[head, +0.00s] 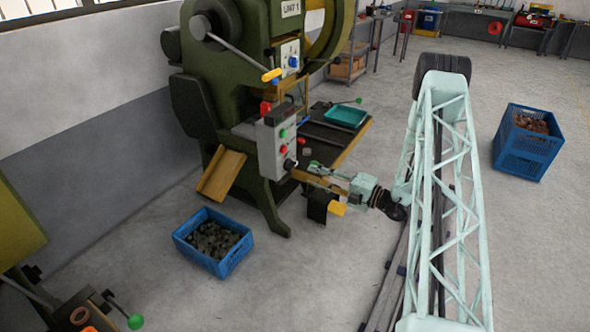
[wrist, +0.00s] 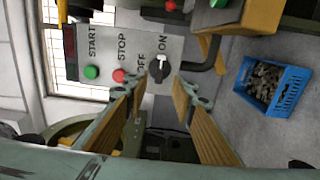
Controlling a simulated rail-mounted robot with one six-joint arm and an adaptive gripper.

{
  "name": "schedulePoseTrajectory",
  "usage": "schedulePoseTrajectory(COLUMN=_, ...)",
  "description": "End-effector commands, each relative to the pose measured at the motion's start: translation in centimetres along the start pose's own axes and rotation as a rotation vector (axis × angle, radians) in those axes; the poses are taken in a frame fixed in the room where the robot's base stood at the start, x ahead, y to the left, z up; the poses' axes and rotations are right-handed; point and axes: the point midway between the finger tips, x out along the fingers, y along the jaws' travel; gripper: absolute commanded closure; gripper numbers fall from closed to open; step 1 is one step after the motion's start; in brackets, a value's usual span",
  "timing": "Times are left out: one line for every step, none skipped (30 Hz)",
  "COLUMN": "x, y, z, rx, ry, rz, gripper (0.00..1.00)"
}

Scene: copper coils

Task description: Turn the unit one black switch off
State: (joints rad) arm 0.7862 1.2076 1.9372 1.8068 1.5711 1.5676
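The black switch (wrist: 159,71) is a round knob on a grey control panel (wrist: 100,42), in the wrist view between and just beyond my fingertips. Its white mark points up in the picture, toward the ON label; OFF is to its left. In the head view the switch (head: 290,164) is at the lower end of the grey box on the green press marked UNIT 1 (head: 291,9). My gripper (wrist: 160,90) is open, one finger on each side of the switch. I cannot tell whether they touch it. In the head view my gripper (head: 308,170) is beside the box.
On the panel sit a green START button (wrist: 92,72) and a red STOP button (wrist: 119,75), close to my left finger. A blue crate of dark parts (head: 212,245) stands on the floor. Another blue crate (head: 530,143) is at right. The floor between is mostly clear.

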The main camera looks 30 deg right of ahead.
Motion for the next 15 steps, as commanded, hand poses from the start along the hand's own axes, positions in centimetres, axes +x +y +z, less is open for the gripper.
schedulePoseTrajectory(x=0.7, y=-0.1, z=-0.1, rx=0.0, ry=0.002, rz=0.0, gripper=0.76)
schedulePoseTrajectory(x=1.0, y=-0.1, z=-0.1, rx=0.0, ry=0.003, rz=0.0, gripper=0.76)
schedulePoseTrajectory(x=1.4, y=-0.1, z=-0.1, rx=0.0, ry=0.003, rz=0.0, gripper=0.76)
schedulePoseTrajectory(x=1.8, y=-0.1, z=-0.1, rx=0.0, ry=0.002, rz=0.0, gripper=0.76)
schedulePoseTrajectory(x=2.1, y=-0.1, z=-0.1, rx=-0.001, ry=0.002, rz=0.0, gripper=0.76)
schedulePoseTrajectory(x=2.5, y=-0.1, z=0.0, rx=-0.001, ry=0.002, rz=0.0, gripper=0.76)
schedulePoseTrajectory(x=2.9, y=-0.1, z=-0.1, rx=-0.001, ry=0.002, rz=0.0, gripper=0.76)
schedulePoseTrajectory(x=3.2, y=-0.1, z=-0.1, rx=-0.001, ry=0.003, rz=0.0, gripper=0.76)
schedulePoseTrajectory(x=3.7, y=-0.1, z=-0.1, rx=-0.001, ry=0.003, rz=0.0, gripper=0.76)
schedulePoseTrajectory(x=4.0, y=-0.1, z=-0.1, rx=-0.001, ry=0.002, rz=0.0, gripper=0.76)
schedulePoseTrajectory(x=4.3, y=-0.1, z=-0.1, rx=-0.001, ry=0.002, rz=0.0, gripper=0.76)
schedulePoseTrajectory(x=4.8, y=-0.1, z=-0.1, rx=-0.001, ry=0.001, rz=0.0, gripper=0.76)
schedulePoseTrajectory(x=5.1, y=-0.1, z=-0.1, rx=-0.001, ry=0.002, rz=0.0, gripper=0.76)
schedulePoseTrajectory(x=5.5, y=-0.1, z=-0.1, rx=-0.001, ry=0.003, rz=0.0, gripper=0.76)
schedulePoseTrajectory(x=5.9, y=-0.1, z=-0.1, rx=0.0, ry=0.003, rz=0.0, gripper=0.76)
